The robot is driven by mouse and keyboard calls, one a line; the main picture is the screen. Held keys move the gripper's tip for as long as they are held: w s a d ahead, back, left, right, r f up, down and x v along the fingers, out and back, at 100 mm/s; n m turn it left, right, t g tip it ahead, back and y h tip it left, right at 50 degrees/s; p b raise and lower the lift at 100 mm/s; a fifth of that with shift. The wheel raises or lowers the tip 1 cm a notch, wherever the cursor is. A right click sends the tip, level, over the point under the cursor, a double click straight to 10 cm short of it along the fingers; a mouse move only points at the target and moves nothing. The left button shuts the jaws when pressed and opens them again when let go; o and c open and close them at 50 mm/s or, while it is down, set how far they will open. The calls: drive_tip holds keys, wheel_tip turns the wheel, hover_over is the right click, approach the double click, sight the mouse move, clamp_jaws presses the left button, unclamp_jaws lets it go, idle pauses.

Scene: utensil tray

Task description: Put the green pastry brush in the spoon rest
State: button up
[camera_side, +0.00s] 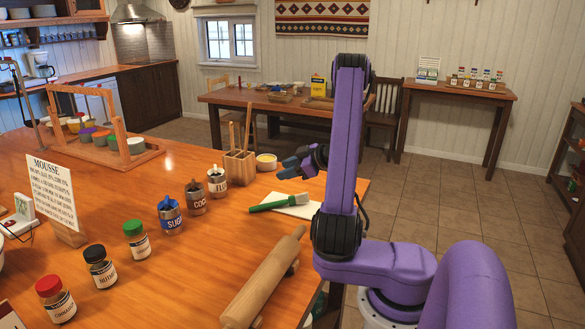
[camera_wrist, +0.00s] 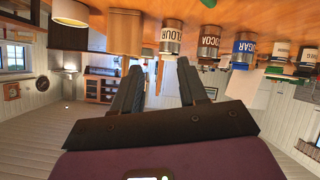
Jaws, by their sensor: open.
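The green pastry brush (camera_side: 270,206) lies flat in the side view, handle to the left and pale bristle end to the right, partly over a flat white piece (camera_side: 302,210) near the table edge. I cannot tell whether that white piece is the spoon rest; no other spoon rest is clear. My gripper (camera_side: 284,168) is open and empty, above and behind the brush, pointing left and apart from it. Its two dark fingers also show spread in the wrist view (camera_wrist: 158,66). A green sliver at the top edge there may be the brush.
A wooden utensil box (camera_side: 239,167) with sticks stands just left of my gripper, near a bowl (camera_side: 266,162). Flour (camera_side: 217,183), cocoa (camera_side: 196,198) and sugar (camera_side: 170,216) tins line the left. A rolling pin (camera_side: 262,280) lies in front. Bare wood lies between.

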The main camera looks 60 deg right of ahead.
drive_tip(key=v, duration=1.2)
drive_tip(key=w+a+f+n+g+y, duration=0.15)
drive_tip(key=w+a+g+y, duration=0.3)
drive_tip(key=a, duration=0.55)
drive_tip(key=w+a+f+n+g+y, duration=0.1)
drive_tip(key=w+a+n+g+y, duration=0.3)
drive_tip(key=a, duration=0.7)
drive_tip(key=s+a+n+g+h, duration=0.1)
drive_tip(key=s+a+h, duration=0.3)
drive_tip(key=s, duration=0.5)
drive_tip(key=s+a+f+n+g+h, duration=0.1)
drive_tip(key=s+a+n+g+h, duration=0.1)
drive_tip(key=s+a, duration=0.6)
drive_tip(key=shift+s+a+n+h, duration=0.35)
drive_tip(key=shift+s+n+h, duration=0.1)
drive_tip(key=shift+s+h, duration=0.5)
drive_tip(key=shift+g, duration=0.25)
